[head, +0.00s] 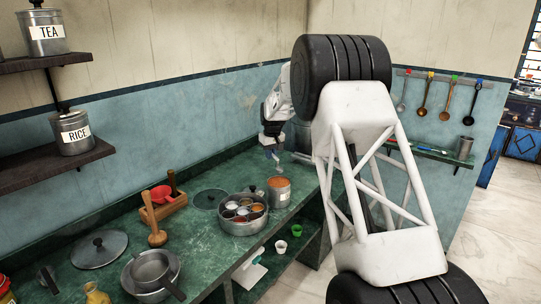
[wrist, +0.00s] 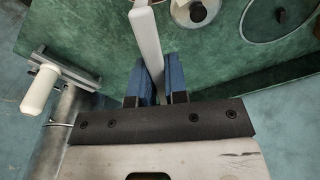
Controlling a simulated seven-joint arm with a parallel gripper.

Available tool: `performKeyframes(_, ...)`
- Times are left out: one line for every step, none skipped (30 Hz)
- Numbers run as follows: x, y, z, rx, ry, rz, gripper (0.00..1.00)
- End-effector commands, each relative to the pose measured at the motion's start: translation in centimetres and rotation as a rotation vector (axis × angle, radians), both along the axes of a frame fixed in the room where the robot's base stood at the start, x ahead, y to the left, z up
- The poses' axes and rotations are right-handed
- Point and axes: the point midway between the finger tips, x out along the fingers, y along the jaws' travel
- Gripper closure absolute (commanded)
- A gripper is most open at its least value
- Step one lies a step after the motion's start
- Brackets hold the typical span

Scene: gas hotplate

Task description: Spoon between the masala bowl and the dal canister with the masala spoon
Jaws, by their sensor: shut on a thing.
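The steel masala box (head: 243,228) stands on the green counter and holds several small bowls of coloured spices. The dal canister (head: 279,194), a steel tin with orange contents, stands open just to its right. My gripper (head: 270,153) is above the counter, beyond and above the canister, clear of both. In the wrist view its blue fingers (wrist: 160,82) are shut on a pale, slim handle (wrist: 147,40), which appears to be the masala spoon's. The spoon's bowl end is out of the wrist view, so I cannot tell whether it carries anything.
A glass lid (head: 209,199) lies left of the masala box. Ladles (head: 423,98) hang on the right wall.

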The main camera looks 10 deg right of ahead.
Motion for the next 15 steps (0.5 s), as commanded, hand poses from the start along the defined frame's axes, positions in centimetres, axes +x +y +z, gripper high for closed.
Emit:
performKeyframes(0.0, 0.0, 0.0, 0.0, 0.0, 0.0, 1.0)
performKeyframes(0.0, 0.0, 0.0, 0.001, -0.002, 0.0, 1.0)
performKeyframes(-0.1, 0.0, -0.1, 0.002, -0.006, 0.0, 1.0)
performKeyframes(-0.1, 0.0, -0.2, 0.003, -0.009, 0.0, 1.0)
performKeyframes(-0.1, 0.0, -0.2, 0.005, -0.012, 0.0, 1.0)
performKeyframes(-0.2, 0.0, -0.4, 0.008, -0.017, 0.001, 1.0)
performKeyframes(-0.2, 0.0, -0.4, 0.01, -0.023, 0.001, 1.0)
performKeyframes(-0.2, 0.0, -0.5, 0.013, -0.029, 0.001, 1.0)
performKeyframes(-0.3, -0.1, -0.6, 0.016, -0.038, 0.001, 1.0)
performKeyframes(-0.3, -0.1, -0.7, 0.017, -0.046, 0.001, 1.0)
performKeyframes(-0.4, -0.1, -0.8, 0.021, -0.054, 0.001, 1.0)
performKeyframes(-0.5, -0.1, -1.0, 0.025, -0.066, 0.0, 1.0)
performKeyframes(-0.5, -0.2, -1.1, 0.028, -0.075, 0.0, 1.0)
performKeyframes(-0.6, -0.2, -1.3, 0.031, -0.084, 0.0, 1.0)
performKeyframes(-0.7, -0.2, -1.5, 0.036, -0.097, 0.0, 1.0)
